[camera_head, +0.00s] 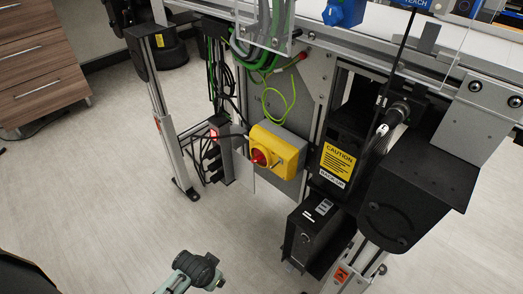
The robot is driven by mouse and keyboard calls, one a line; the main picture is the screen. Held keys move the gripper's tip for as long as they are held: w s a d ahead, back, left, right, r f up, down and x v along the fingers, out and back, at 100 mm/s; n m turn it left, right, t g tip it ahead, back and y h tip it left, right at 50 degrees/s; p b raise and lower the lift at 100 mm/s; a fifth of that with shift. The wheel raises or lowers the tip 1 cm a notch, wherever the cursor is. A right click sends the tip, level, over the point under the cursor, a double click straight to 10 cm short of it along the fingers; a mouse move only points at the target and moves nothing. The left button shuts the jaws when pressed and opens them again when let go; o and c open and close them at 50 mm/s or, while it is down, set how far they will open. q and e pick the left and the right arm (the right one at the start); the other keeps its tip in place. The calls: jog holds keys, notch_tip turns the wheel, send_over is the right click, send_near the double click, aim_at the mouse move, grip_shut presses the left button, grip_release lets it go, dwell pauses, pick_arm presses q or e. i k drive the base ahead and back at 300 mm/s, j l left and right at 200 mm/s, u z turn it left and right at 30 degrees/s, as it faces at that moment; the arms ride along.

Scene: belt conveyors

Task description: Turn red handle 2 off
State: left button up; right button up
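A red rotary handle (259,157) sits on the front of a yellow switch box (283,151). The box is mounted low on the grey side panel of the conveyor frame, near the middle of the view. I cannot read a number on the handle, and its on or off position is too small to tell. Part of my arm (193,271) shows at the bottom edge, well below the switch box and apart from it. No gripper fingers can be made out in this view.
A power strip (222,150) with a lit red switch hangs left of the yellow box, among loose cables. A black box with a yellow caution label (339,162) stands to the right. Conveyor legs (170,130) flank the area. The floor in front is clear.

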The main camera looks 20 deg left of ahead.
aim_at(260, 158)
jog(key=i+j+z, duration=0.1)
jog(key=j+z, duration=0.15)
jog(key=j, duration=0.3)
jog(key=j+z, duration=0.25)
jog(key=j, duration=0.3)
jog(key=j+z, duration=0.25)
jog(key=j, duration=0.3)
jog(key=j+z, duration=0.25)
jog(key=j, duration=0.35)
jog(key=k+j+z, duration=0.1)
jog(key=j+z, duration=0.15)
jog(key=j, duration=0.3)
jog(key=k+j+z, duration=0.1)
jog(key=j+z, duration=0.15)
jog(key=j, duration=0.3)
